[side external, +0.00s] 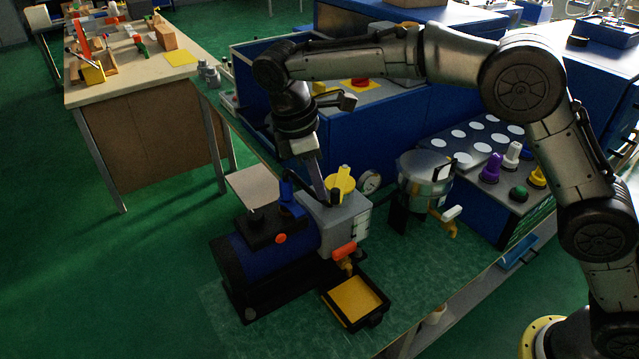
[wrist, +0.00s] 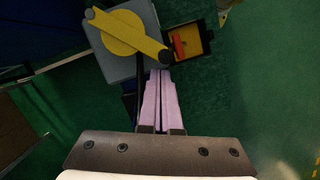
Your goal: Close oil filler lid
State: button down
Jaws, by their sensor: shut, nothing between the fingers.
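The oil filler lid (side external: 342,182) is a yellow round piece with a bar, on top of the grey box (side external: 345,218) of the blue and black machine. My gripper (side external: 320,192) points down just left of the lid. In the wrist view my gripper (wrist: 160,74) is shut and empty, its pale fingers together near the bar's lower dark end. Contact is unclear.
A black tray with a yellow inside (side external: 355,300) and an orange-handled tap (side external: 345,250) are at the machine's front. A round gauge (side external: 369,182) and a metal pot (side external: 425,175) stand to the right. A beige plate (side external: 252,186) is on the left.

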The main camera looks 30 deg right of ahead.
jog(key=v, duration=1)
jog(key=shift+w+a, duration=0.2)
jog(key=shift+w, duration=0.15)
jog(key=s+d+r+m+t+y, duration=0.1)
jog(key=s+d+r, duration=0.3)
jog(key=d+r, duration=0.3)
jog(key=s+d+r+m+t, duration=0.1)
jog(key=s+d+r+m, duration=0.1)
jog(key=s+d+r, duration=0.4)
jog(key=s+d+m+t, duration=0.1)
jog(key=s+d+m, duration=0.2)
jog(key=s+d, duration=0.55)
jog(key=s+f+m+t, duration=0.1)
jog(key=s+f+m, duration=0.2)
jog(key=s+f, duration=0.3)
jog(key=s+d+f+m+t+y, duration=0.1)
jog(key=s+f+m, duration=0.3)
jog(key=f, duration=0.7)
jog(key=shift+s+f+t+y, duration=0.25)
jog(key=shift+s+t+y, duration=0.05)
jog(key=shift+s+t, duration=0.55)
